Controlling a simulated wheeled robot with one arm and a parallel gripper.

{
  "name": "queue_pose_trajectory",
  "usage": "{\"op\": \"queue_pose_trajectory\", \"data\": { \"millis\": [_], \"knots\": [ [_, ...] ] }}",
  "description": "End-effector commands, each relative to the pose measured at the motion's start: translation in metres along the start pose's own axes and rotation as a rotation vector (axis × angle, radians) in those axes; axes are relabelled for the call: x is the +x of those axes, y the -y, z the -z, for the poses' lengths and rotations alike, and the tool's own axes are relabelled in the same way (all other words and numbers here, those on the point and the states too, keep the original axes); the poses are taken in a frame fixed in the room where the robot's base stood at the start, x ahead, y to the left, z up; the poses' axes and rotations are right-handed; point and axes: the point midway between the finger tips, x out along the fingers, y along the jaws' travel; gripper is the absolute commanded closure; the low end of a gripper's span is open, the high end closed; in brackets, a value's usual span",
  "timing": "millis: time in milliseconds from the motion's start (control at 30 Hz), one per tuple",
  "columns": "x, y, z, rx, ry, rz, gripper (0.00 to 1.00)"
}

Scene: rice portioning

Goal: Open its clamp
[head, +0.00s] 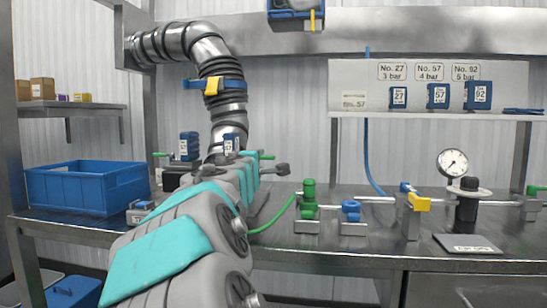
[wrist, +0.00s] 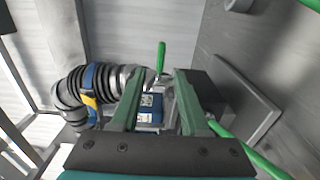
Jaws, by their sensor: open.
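My gripper (wrist: 159,82) is open in the wrist view, its two green fingers apart. A blue block with a white label (wrist: 150,108) shows between and beyond the fingers; I cannot tell whether they touch it. A blue band clamp with a yellow lever (head: 212,86) wraps the grey corrugated duct (head: 190,42) in the head view. The clamp also shows in the wrist view (wrist: 89,85), left of the fingers and apart from them. In the head view my arm hides much of the duct's lower end, where a blue labelled block (head: 231,143) shows.
A green handle (wrist: 161,57) stands upright beyond the fingertips. A blue crate (head: 84,187) sits at left on the steel bench. At right are a green valve (head: 308,196), a blue-and-yellow fitting (head: 413,202) and a gauge (head: 453,163). Labelled blue blocks (head: 438,96) stand on a shelf.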

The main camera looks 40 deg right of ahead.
Motion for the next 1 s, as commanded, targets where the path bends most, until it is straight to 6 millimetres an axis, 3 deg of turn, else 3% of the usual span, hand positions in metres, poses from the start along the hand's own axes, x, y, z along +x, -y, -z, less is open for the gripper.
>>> {"op": "queue_pose_trajectory", "data": {
  "millis": [167,600,1000],
  "knots": [
    [0.010,0.001,-0.006,0.004,0.014,0.002,0.55],
    [0.065,0.001,-0.006,0.004,0.012,0.003,0.55],
    [0.079,0.001,-0.006,0.004,0.011,0.000,0.55]
  ]
}}
